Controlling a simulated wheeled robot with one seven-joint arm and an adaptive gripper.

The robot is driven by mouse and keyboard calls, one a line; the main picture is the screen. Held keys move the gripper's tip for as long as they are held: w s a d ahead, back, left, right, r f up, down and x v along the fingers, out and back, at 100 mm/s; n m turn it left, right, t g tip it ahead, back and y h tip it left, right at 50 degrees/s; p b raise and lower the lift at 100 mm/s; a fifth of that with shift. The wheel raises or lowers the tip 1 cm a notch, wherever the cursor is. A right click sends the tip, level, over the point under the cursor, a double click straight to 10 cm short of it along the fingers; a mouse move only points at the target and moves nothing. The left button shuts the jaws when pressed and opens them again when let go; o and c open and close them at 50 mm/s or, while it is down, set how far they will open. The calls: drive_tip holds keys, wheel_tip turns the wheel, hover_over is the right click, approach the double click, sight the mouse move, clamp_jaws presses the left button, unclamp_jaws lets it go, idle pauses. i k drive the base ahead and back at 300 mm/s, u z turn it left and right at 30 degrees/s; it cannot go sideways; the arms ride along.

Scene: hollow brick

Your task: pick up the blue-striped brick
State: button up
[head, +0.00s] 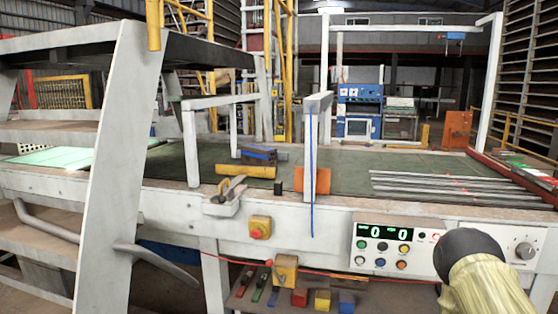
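No brick with clear blue stripes can be made out at this size. A dark blue block-like object (259,153) lies on the green worktable (345,165), just behind a yellow bar-shaped piece (247,170). A small blue block (347,301) sits on the low shelf under the table, right of a yellow block (322,300) and a red block (300,297). I cannot tell whether either blue object is striped. No gripper fingers show in the head view.
An orange piece (312,180) stands by a white post with a hanging blue cable. A control panel (396,246) fronts the table. Grey bars (450,188) lie at right. A grey stepped frame (118,160) blocks the left. The table's middle has clear room.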

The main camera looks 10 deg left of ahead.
sight(251, 155)
drive_tip(key=z, duration=1.75)
drive_tip(key=i, duration=1.85)
drive_tip(key=u, duration=2.2)
